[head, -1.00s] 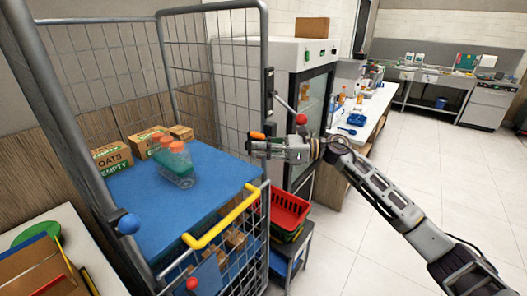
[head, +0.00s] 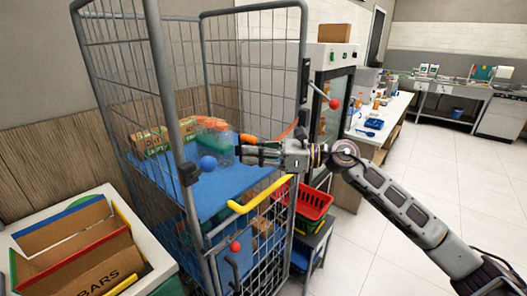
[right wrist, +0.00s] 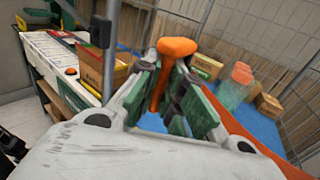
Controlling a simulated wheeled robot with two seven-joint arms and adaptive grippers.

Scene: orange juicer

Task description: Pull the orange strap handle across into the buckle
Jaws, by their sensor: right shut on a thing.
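My right gripper (head: 250,150) is shut on the orange strap handle (head: 248,138) in front of the roll cage's opening. In the right wrist view the handle (right wrist: 174,62) stands up between the fingers. The orange strap (head: 288,130) runs from behind the gripper to the cage's right post; it also crosses the lower right of the right wrist view (right wrist: 262,150). A black fitting, likely the buckle, (head: 188,173) sits on the cage's left post, apart from the handle to its left. It seems to show in the right wrist view too (right wrist: 101,32). My left gripper is in neither view.
Bottles with orange caps (head: 213,137) and cardboard boxes (head: 150,142) stand on the cage's blue shelf (head: 190,196).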

